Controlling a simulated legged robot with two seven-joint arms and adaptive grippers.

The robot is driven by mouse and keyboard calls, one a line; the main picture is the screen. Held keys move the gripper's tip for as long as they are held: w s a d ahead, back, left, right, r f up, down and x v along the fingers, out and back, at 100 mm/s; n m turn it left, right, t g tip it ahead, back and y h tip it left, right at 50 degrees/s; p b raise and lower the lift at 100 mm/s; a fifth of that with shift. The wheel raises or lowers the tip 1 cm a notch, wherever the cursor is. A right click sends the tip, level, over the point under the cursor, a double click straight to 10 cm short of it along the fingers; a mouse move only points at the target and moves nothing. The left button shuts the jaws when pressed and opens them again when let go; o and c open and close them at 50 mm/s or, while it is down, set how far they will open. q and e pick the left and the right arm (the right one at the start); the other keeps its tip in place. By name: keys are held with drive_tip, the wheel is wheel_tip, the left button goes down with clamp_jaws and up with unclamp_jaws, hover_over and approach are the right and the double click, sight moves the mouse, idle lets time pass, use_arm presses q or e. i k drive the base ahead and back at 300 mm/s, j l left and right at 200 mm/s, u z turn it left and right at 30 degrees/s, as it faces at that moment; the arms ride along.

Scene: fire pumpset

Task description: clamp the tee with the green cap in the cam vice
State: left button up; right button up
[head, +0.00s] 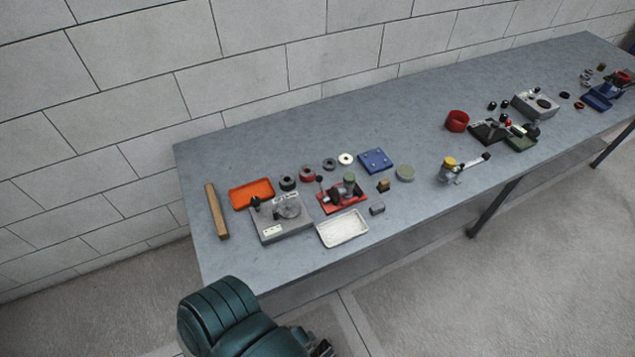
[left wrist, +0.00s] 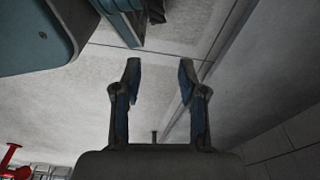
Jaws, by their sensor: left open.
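A red-based fixture (head: 343,199), which looks like a vice, stands on the left half of the bench in the head view. A round grey-green cap (head: 350,178) shows at its top; whether that belongs to a tee, and whether it is clamped, is too small to tell. My right gripper is not in view.
More fixtures and a red cup (head: 457,121) are farther right. The bench's front middle is clear.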

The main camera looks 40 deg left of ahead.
sight(325, 200)
drive_tip(key=u, duration=1.45)
